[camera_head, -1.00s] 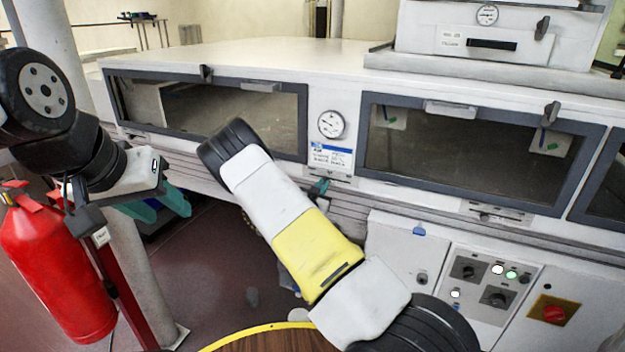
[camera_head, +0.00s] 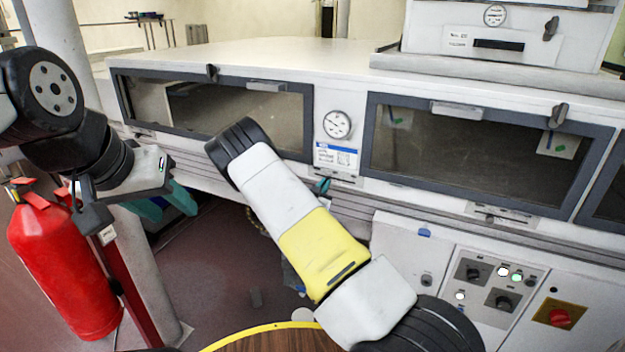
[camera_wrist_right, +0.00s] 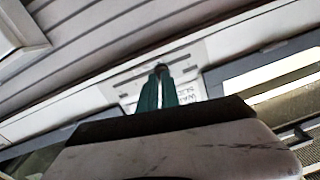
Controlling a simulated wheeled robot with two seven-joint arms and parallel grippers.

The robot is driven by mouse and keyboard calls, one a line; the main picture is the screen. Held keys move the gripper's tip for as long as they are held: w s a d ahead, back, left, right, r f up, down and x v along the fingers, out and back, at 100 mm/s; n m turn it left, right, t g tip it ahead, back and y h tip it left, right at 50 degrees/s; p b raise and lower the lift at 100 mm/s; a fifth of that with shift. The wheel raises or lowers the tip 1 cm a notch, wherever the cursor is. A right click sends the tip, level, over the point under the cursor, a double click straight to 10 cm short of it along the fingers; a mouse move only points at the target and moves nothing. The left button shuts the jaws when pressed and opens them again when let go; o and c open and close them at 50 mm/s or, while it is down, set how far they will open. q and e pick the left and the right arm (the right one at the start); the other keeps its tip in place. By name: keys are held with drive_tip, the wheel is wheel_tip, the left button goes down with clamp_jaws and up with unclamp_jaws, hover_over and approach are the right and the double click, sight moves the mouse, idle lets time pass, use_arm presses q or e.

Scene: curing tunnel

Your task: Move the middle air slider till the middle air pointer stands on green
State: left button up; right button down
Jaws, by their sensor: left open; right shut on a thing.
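The middle air slider (camera_head: 344,179) is a pale slotted plate below the round gauge on the tunnel front. My right gripper (camera_head: 322,186) has its teal fingers at that plate, with the arm hiding part of the view. In the right wrist view, the fingers (camera_wrist_right: 159,92) are shut on a small dark slider knob (camera_wrist_right: 161,69) at the slot. Behind the window are a white card with a green mark (camera_head: 398,118) and another at the right (camera_head: 557,144); I cannot tell which pointer is the middle one or its exact reading. My left gripper (camera_head: 168,204) is open and empty.
A round gauge (camera_head: 337,124) sits between two tunnel windows. Another slider plate (camera_head: 500,214) is to the right. A control panel (camera_head: 495,287) is below. A red fire extinguisher (camera_head: 65,265) stands by a pillar near my left arm.

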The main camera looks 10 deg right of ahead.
drive_tip(key=c, duration=1.4)
unclamp_jaws()
drive_tip(key=shift+w+d+r+h, duration=0.15)
drive_tip(key=shift+d+h, duration=0.15)
drive_tip(key=shift+d, duration=0.8)
drive_tip(key=shift+o, duration=0.8)
drive_tip(key=shift+s+a, duration=0.2)
drive_tip(key=shift+s, duration=0.1)
drive_tip(key=w+a+v, duration=0.1)
drive_tip(key=v, duration=0.7)
drive_tip(key=shift+s+a, duration=0.3)
